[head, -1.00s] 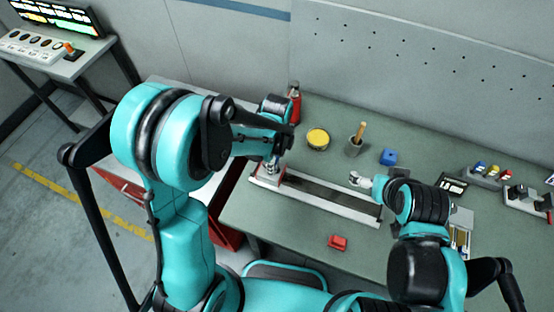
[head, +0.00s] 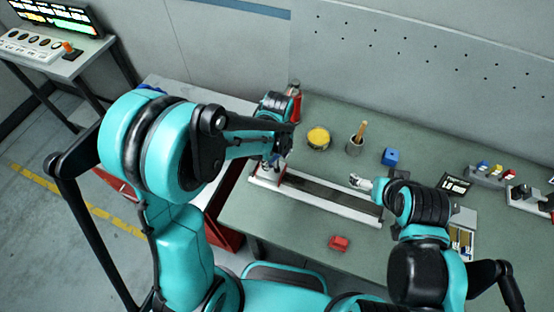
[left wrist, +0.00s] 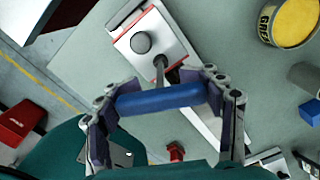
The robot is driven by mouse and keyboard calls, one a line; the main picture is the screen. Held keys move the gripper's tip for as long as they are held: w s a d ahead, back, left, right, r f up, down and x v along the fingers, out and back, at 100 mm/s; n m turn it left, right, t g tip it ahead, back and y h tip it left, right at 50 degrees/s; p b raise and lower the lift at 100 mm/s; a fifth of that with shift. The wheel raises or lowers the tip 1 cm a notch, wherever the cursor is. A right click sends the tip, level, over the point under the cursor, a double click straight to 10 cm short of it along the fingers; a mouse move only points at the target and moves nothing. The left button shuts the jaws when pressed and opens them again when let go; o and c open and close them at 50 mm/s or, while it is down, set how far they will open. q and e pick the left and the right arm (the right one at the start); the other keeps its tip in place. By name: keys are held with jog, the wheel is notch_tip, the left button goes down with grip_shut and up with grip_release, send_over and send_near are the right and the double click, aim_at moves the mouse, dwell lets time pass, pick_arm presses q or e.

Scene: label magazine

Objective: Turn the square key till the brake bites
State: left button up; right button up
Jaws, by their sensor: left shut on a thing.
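My left gripper (left wrist: 160,96) is shut on the blue crosswise handle of the key (left wrist: 148,103), a finger near each end in the left wrist view. The key's steel shaft (left wrist: 160,68) runs from the handle to the pale metal end block (left wrist: 182,42), beside a round grey knob (left wrist: 141,42). How deep its tip sits is unclear. In the head view my left gripper (head: 274,161) is over the left end of the long rail (head: 335,202), mostly hidden by my arm. My right gripper (head: 360,182) is above the rail's right part; its jaws are too small to judge.
A yellow-topped grease tin (head: 318,138), a cup with a wooden handle (head: 355,145) and a blue block (head: 390,157) stand behind the rail. A red bottle (head: 294,103) is close behind my left gripper. A red piece (head: 339,243) lies in front on open bench.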

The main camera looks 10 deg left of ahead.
pick_arm(q)
jog(key=shift+m, duration=0.4)
jog(key=o, duration=1.4)
notch_tip(320, 180, up, 12)
jog(key=shift+f, duration=0.1)
jog(key=shift+s+a+f+n+b, duration=0.2)
jog(key=shift+s+a+n+b, duration=0.05)
jog(key=shift+n+b, duration=0.3)
jog(key=s+a+f+n+t+b, duration=0.2)
jog(key=s+f+n+b, duration=0.1)
jog(key=n, duration=0.5)
jog(key=s+a+f+n+t+b, duration=0.2)
jog(key=s+a+f+n+b, duration=0.1)
jog(key=n, duration=0.5)
jog(key=s+a+f+n+t+b, duration=0.3)
jog(key=s+f+n+b, duration=0.1)
jog(key=n+b, duration=0.3)
jog(key=shift+f+n, duration=0.3)
jog(key=shift+n, duration=0.75)
